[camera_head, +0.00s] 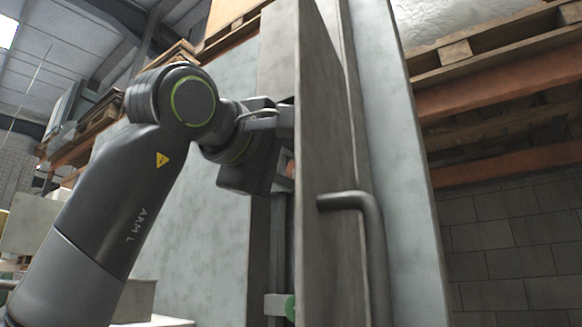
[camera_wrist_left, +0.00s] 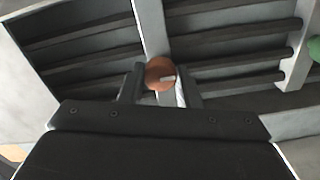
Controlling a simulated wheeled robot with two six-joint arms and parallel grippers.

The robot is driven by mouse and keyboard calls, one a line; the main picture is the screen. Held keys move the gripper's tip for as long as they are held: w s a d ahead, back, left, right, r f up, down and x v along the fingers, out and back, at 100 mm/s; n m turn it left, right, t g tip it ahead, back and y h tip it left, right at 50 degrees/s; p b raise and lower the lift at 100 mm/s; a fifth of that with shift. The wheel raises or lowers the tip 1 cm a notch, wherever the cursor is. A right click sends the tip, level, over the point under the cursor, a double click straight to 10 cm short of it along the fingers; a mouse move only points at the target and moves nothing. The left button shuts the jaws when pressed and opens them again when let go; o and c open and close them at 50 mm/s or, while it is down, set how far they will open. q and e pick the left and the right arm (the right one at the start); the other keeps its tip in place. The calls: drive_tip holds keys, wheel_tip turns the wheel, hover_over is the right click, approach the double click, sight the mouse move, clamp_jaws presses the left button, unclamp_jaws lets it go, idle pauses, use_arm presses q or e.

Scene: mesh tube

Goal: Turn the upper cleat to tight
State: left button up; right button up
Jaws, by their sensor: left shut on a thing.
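The upper cleat shows in the left wrist view as a round orange-brown knob (camera_wrist_left: 160,72) with a small pale mark, on a pale upright bar. My left gripper (camera_wrist_left: 158,88) is shut on it, one finger on each side. In the head view my left arm reaches behind a tall grey metal panel (camera_head: 328,230), which hides the fingertips and this cleat. A green round piece, perhaps the other cleat, shows lower down beside the panel (camera_head: 290,307) and at the right edge of the wrist view (camera_wrist_left: 314,49). My right gripper is in neither view.
A bent grey pipe handle (camera_head: 350,201) sticks out from the panel's right side. Dark horizontal bars (camera_wrist_left: 235,66) lie behind the cleat in the wrist view. Orange racking (camera_head: 500,100) with a wooden pallet (camera_head: 500,45) stands at right before a block wall.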

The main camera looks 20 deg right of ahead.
use_arm(q)
drive_tip(key=shift+f, duration=0.1)
drive_tip(key=o, duration=1)
drive_tip(key=shift+s+a, duration=0.1)
drive_tip(key=shift+s+a+b, duration=0.15)
drive_tip(key=shift+a+b, duration=0.1)
drive_tip(key=shift+b, duration=0.05)
drive_tip(key=b+v, duration=0.6)
drive_tip(key=v, duration=1)
drive_tip(key=shift+s+a, duration=0.25)
